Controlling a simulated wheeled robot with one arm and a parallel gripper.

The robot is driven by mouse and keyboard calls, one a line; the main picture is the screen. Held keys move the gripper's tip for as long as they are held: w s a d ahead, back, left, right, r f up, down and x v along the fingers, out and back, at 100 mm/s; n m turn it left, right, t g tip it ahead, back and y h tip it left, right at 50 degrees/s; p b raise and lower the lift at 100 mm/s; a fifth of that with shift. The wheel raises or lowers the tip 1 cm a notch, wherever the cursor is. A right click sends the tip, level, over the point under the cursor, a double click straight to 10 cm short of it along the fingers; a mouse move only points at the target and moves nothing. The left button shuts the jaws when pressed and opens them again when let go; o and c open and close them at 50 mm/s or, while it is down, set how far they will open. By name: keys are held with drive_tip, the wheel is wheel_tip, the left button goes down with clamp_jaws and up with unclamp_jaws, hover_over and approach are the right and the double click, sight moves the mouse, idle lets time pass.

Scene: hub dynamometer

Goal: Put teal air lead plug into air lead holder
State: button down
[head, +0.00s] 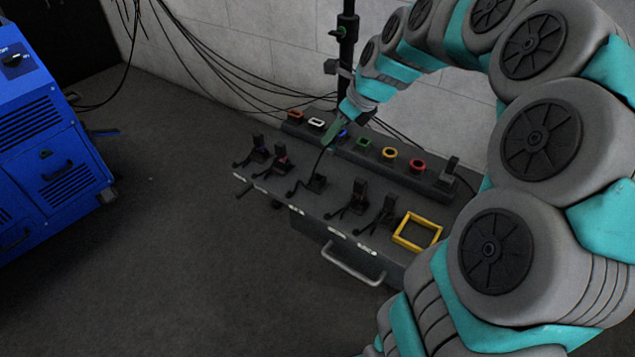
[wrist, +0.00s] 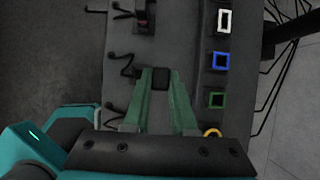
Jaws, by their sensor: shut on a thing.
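My gripper (head: 329,138) is above the back part of the bench, pointing down. Its green fingers show in the wrist view (wrist: 160,80), shut on a small dark plug (wrist: 160,78). The plug's teal marking cannot be made out, and the fingers cover its sides. A dark lead hangs from the gripper in the head view to a low, empty-looking black stand (head: 315,184) in the front row. No label shows which part is the air lead holder.
Coloured square and round sockets line the raised back strip: white (head: 316,124), green (head: 363,143), yellow (head: 389,153) and red (head: 417,166). Black plugs with leads (head: 280,157) stand along the front. A yellow frame (head: 417,232) lies at right. A blue cabinet (head: 45,150) stands far left.

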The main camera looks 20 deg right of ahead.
drive_tip(key=a, duration=0.1)
drive_tip(key=s+a+p, duration=0.1)
drive_tip(key=a, duration=0.1)
drive_tip(key=shift+s+a, duration=0.3)
drive_tip(key=shift+s, duration=0.05)
drive_tip(key=shift+f, duration=0.15)
idle(0.4)
drive_tip(key=shift+f, duration=1.8)
drive_tip(key=shift+f, duration=0.4)
drive_tip(key=shift+f, duration=1.05)
drive_tip(key=shift+f, duration=0.1)
drive_tip(key=c, duration=0.7)
unclamp_jaws()
